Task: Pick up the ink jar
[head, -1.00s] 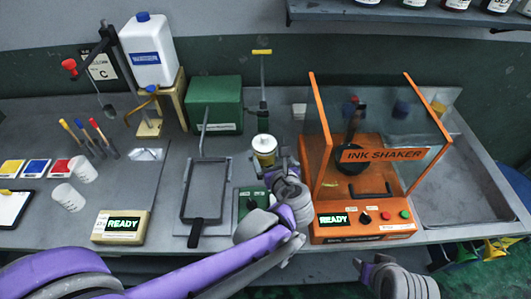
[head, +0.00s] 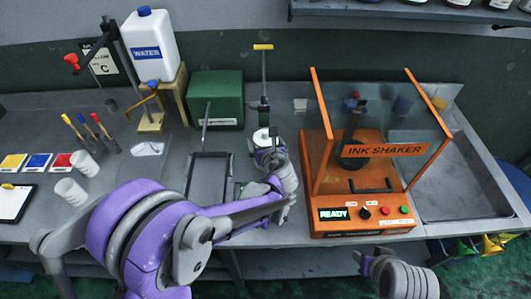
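The ink jar (head: 261,137) stands upright on the bench between the green box and the orange ink shaker. Its pale lid shows in the head view; its yellow-labelled body is mostly hidden behind my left gripper. My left gripper (head: 263,147) is at the jar, with its fingertips at the jar's near side and edges. I cannot tell whether the fingers are closed on it. My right gripper (head: 371,255) is low at the front, below the shaker and away from the jar. It looks open and empty.
The orange ink shaker (head: 362,228), with clear side panels, stands close right of the jar. A green box (head: 215,98) and yellow-handled lever (head: 263,72) are behind it. A flat framed tray (head: 208,168) lies left. White cups (head: 70,192) stand farther left.

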